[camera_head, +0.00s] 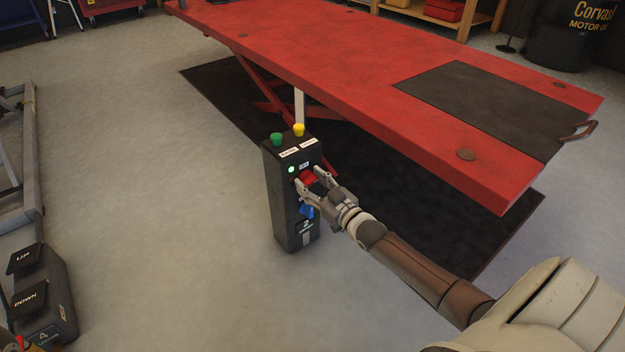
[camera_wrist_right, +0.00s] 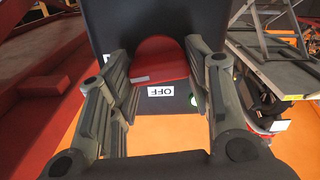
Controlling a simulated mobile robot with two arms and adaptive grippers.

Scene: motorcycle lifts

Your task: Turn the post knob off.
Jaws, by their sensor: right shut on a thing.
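The black control post (camera_head: 290,215) stands upright on the floor beside the red lift. A green button (camera_head: 277,139) and a yellow button (camera_head: 298,130) sit on its top. A small green lamp (camera_head: 291,169) glows on its sloped face. The red knob (camera_head: 307,177) is right of the lamp and also shows in the right wrist view (camera_wrist_right: 160,58). An upside-down OFF label (camera_wrist_right: 160,91) shows below the knob there; a pale mark is on the knob's lower left. My right gripper (camera_head: 309,179) is shut on the knob, one finger each side. My left gripper is not visible.
The red lift table (camera_head: 360,65) is behind and right of the post, with a dark mat (camera_head: 215,88) under it. A blue part (camera_head: 306,211) is low on the post. An UP/DOWN pedal unit (camera_head: 45,300) is at lower left. Grey floor (camera_head: 170,200) is clear left of the post.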

